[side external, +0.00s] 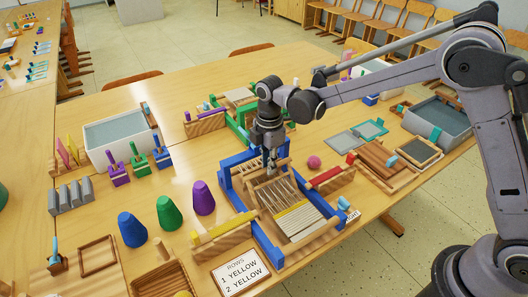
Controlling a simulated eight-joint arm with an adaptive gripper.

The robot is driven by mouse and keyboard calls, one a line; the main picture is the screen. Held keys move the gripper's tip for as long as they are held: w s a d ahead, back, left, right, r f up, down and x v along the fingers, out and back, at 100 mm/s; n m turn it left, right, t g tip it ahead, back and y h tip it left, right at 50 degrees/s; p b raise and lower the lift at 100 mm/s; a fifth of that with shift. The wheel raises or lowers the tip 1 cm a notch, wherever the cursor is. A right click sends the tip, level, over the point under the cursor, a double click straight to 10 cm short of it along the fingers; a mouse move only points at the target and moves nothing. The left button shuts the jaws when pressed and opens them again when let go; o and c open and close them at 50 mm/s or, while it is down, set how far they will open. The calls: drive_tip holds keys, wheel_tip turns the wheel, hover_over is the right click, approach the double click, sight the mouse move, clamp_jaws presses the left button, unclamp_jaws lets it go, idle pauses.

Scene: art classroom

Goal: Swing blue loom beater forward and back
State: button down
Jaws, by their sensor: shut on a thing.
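The blue loom (270,250) stands on the table in the side external view, with a wooden frame, pale warp threads and a woven band of yellow and white (300,220) toward its front. Its blue beater (229,161) shows as a blue bar toward the back of the loom. My gripper (270,168) points down at the loom's back part and is shut on the beater. The fingers are small and dark, so the exact contact is hard to make out.
Purple (203,199), green (168,213) and blue (131,230) cones stand left of the loom. A card (240,273) reading "ROWS 1 YELLOW 2 YELLOW" lies in front. A pink ball (314,162) and a red-topped wooden block (325,178) lie close on the right. Grey tubs stand farther out.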

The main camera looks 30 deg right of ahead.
drive_tip(key=c, duration=1.3)
unclamp_jaws()
drive_tip(key=shift+w+d+f, duration=0.15)
drive_tip(key=shift+w+f, duration=0.05)
drive_tip(key=shift+w, duration=0.35)
drive_tip(key=shift+c, duration=0.2)
drive_tip(key=shift+s+r, duration=0.1)
